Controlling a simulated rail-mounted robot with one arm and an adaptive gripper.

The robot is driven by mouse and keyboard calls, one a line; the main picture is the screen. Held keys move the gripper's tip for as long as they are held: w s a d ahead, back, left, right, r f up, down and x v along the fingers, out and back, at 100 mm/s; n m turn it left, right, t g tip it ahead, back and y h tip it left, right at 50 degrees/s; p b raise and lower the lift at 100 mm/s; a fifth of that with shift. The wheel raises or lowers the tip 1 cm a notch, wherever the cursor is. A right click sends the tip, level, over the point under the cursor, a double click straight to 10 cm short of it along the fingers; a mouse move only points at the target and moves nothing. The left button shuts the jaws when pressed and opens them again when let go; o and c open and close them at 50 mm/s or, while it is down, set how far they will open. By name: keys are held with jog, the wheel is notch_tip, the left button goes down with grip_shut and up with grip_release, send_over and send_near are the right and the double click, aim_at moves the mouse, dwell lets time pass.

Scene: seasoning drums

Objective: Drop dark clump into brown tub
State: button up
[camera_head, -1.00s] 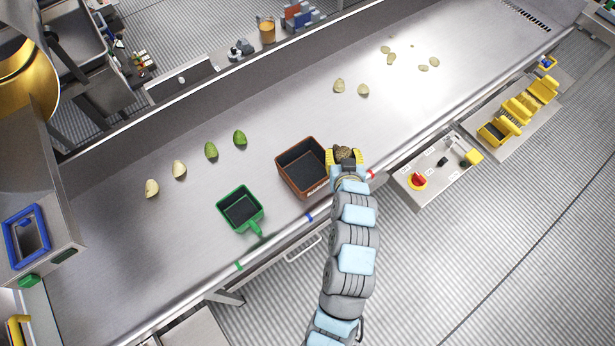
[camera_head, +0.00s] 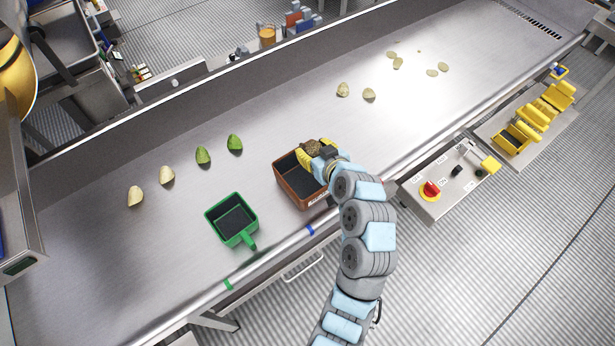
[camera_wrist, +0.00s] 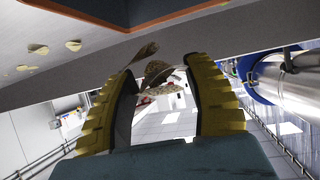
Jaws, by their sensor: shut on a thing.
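The dark clump (camera_head: 312,146), brown and speckled, is held between the yellow fingers of my gripper (camera_head: 314,151). In the wrist view the clump (camera_wrist: 158,75) shows between the two fingers (camera_wrist: 162,80) with flat, chip-like pieces. The brown tub (camera_head: 287,187) is a square open box with a dark inside, near the belt's front edge. My gripper is over the tub's far right corner in the head view, and part of the tub is hidden behind it. In the wrist view an orange-brown edge of the tub (camera_wrist: 150,20) crosses the top.
A green scoop-like tub (camera_head: 232,218) stands left of the brown tub. Two green chips (camera_head: 219,149) and several pale chips (camera_head: 166,175) lie spread on the steel belt. A control panel with a red knob (camera_head: 431,188) is at the right, beyond the belt's front edge.

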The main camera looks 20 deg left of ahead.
notch_tip(320, 180, down, 5)
jog(key=shift+b, duration=0.85)
jog(key=o, duration=0.8)
jog(key=shift+c, duration=0.2)
jog(key=shift+d, duration=0.1)
jog(key=v, duration=1.2)
